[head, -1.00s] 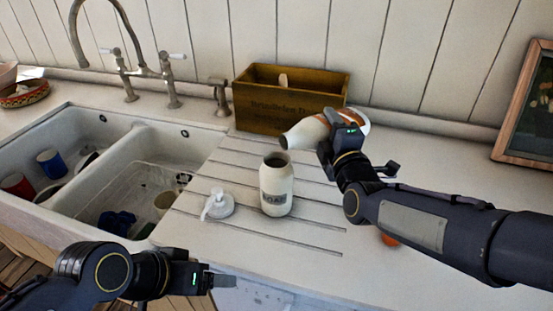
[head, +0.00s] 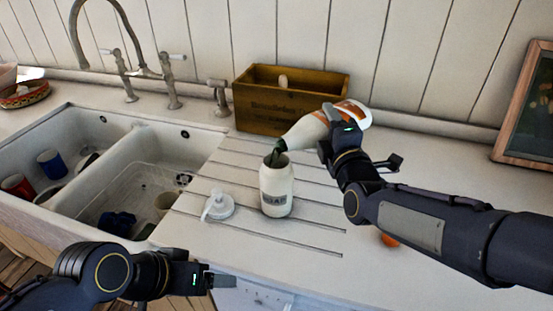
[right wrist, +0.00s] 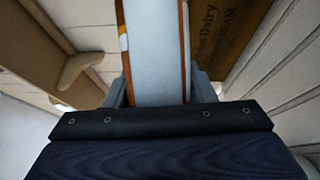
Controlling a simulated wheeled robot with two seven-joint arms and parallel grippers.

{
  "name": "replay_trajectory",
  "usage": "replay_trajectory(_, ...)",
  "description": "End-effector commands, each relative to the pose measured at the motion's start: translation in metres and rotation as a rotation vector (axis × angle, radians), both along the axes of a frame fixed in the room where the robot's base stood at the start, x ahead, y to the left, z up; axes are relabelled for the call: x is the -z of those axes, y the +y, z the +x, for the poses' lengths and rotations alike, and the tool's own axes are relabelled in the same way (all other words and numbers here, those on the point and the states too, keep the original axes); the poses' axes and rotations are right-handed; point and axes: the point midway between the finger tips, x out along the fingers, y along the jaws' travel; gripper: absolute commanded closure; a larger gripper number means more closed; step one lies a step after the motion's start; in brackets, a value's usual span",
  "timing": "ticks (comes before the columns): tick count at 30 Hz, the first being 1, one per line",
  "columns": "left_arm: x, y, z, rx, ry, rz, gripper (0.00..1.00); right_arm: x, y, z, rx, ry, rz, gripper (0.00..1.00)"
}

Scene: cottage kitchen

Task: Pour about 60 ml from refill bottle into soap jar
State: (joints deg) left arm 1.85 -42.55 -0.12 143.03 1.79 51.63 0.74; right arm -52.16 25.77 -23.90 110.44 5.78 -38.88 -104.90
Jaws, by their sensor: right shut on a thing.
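The white refill bottle (head: 308,130) with an orange and white label is tilted, neck down to the left. Its mouth is just over the open soap jar, and a dark green stream or neck end shows at the jar's opening; I cannot tell which. My right gripper (head: 330,135) is shut on the bottle, which also fills the middle of the right wrist view (right wrist: 153,50). The cream soap jar (head: 276,188) stands upright on the drainboard, its inside hidden. The white pump top (head: 218,206) lies left of the jar. My left gripper (head: 222,281) is empty near the counter's front; its finger gap is unclear.
A wooden crate (head: 265,105) stands behind the jar against the wall. A double sink (head: 110,170) with cups is on the left, with a tap (head: 140,70). An orange object (head: 389,241) sits partly under my right arm. A picture frame (head: 530,115) leans at right.

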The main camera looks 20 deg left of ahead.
Motion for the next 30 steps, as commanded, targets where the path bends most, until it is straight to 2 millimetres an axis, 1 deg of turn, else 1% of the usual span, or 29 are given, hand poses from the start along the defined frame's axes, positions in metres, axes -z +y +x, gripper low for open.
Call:
replay_trajectory(4,-0.0007,0.0001,0.0,0.0,0.0,0.0,0.25,-0.0033,-0.003,0.0026,0.002,-0.012,-0.005,0.83)
replay_trajectory(22,0.0003,0.0,0.0,0.0,0.0,0.0,0.25,-0.0005,-0.0051,0.0048,0.0,0.002,0.007,0.83)
replay_trajectory(30,-0.0008,0.0,0.0,0.0,0.0,0.0,0.25,-0.0039,-0.0047,0.0046,0.001,-0.017,-0.012,0.83)
